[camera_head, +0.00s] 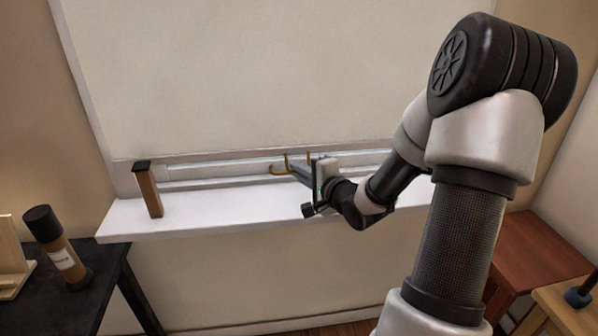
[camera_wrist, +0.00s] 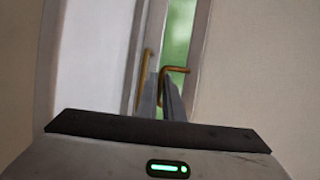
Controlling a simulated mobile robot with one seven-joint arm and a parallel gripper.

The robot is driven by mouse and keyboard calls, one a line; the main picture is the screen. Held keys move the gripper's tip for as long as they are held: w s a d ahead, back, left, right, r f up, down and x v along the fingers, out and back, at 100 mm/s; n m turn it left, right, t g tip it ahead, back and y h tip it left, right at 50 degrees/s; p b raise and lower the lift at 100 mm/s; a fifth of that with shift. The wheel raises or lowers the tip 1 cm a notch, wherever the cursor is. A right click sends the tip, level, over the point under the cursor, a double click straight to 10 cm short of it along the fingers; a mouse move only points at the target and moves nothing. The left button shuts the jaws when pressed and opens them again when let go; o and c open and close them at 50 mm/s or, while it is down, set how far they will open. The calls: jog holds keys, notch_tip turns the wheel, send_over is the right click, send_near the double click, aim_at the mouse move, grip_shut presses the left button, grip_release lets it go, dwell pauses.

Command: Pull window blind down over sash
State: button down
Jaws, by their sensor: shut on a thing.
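The pale window blind (camera_head: 250,75) hangs over most of the window, and it fills the right of the wrist view (camera_wrist: 245,70). Below its bottom edge, a narrow strip of the white sash (camera_head: 220,170) shows. In the wrist view a sliver of green glass (camera_wrist: 180,30) shows beside the blind. My gripper (camera_head: 293,168) is at the blind's lower edge, just above the sill. Its narrow fingers (camera_wrist: 169,85) are shut on a bent brass pull (camera_wrist: 176,70); their exact contact is partly hidden. A second brass piece (camera_wrist: 147,65) is beside them.
A white sill (camera_head: 225,215) runs below the window. A wooden block with a dark top (camera_head: 149,190) stands on its left part. A dark table (camera_head: 95,285) at left holds a black-capped bottle (camera_head: 60,250). Reddish wooden furniture (camera_head: 535,255) stands at right.

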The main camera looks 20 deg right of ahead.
jog(key=shift+f, duration=0.1)
dwell(0.3)
notch_tip(320, 180, down, 5)
jog(key=shift+r+b, duration=0.1)
jog(key=shift+b, duration=0.85)
jog(key=c, duration=1.9)
grip_release()
jog(key=shift+r, duration=0.1)
